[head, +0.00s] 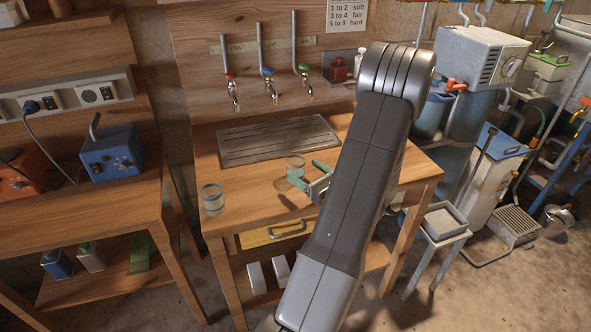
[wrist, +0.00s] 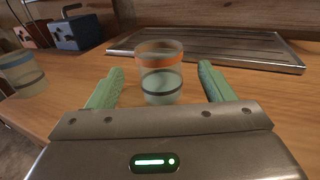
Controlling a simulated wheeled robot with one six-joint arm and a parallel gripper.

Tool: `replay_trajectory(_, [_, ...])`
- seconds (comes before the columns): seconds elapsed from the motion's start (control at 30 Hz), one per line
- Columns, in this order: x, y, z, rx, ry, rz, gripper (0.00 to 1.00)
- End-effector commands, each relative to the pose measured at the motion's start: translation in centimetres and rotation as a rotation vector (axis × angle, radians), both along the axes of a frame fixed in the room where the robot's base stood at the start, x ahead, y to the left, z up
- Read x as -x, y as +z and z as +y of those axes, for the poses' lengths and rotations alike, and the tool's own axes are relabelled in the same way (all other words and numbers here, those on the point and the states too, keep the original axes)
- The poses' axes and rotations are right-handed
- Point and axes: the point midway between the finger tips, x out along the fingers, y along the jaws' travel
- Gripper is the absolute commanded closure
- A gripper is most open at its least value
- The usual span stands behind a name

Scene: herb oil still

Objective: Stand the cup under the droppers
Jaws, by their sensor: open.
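A clear cup with an orange band near its rim and a dark band lower down (wrist: 160,72) stands upright on the wooden bench; it also shows in the head view (head: 295,162). My gripper (head: 305,171) is open, its green fingers low over the bench. In the wrist view the cup appears between the fingers (wrist: 160,85), with a gap on each side; how deep it sits between them is hard to tell. Three droppers, red (head: 231,88), blue (head: 269,84) and green (head: 304,80), hang from the back board above a slatted metal tray (head: 278,140).
A second clear cup with a dark band (head: 213,200) stands on the bench at left, also in the wrist view (wrist: 22,74). The slatted tray is bare. Small bottles (head: 338,70) stand on a ledge at the right. A blue box (head: 112,152) sits on the left bench.

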Motion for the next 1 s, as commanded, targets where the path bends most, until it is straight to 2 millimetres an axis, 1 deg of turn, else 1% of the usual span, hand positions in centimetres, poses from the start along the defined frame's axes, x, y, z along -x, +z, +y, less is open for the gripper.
replay_trajectory(0.13, [-0.9,0.1,0.8,0.0,0.003,0.0,0.25])
replay_trajectory(0.3, [-2.9,0.0,2.6,0.001,0.004,-0.001,0.25])
replay_trajectory(0.4, [-3.7,0.0,3.3,0.001,0.003,-0.001,0.25])
replay_trajectory(0.5, [-4.0,-0.1,3.5,0.001,0.001,-0.001,0.25])
replay_trajectory(0.7, [-4.0,-0.2,3.5,0.001,0.0,-0.001,0.25])
replay_trajectory(0.77, [-4.0,-0.1,3.5,0.001,0.0,-0.001,0.37])
replay_trajectory(0.9, [-4.0,-0.1,3.5,0.001,0.0,-0.001,0.64])
replay_trajectory(0.93, [-4.0,-0.1,3.5,0.001,0.0,-0.001,0.7])
replay_trajectory(1.0, [-4.0,-0.1,3.5,0.001,0.0,-0.001,0.79])
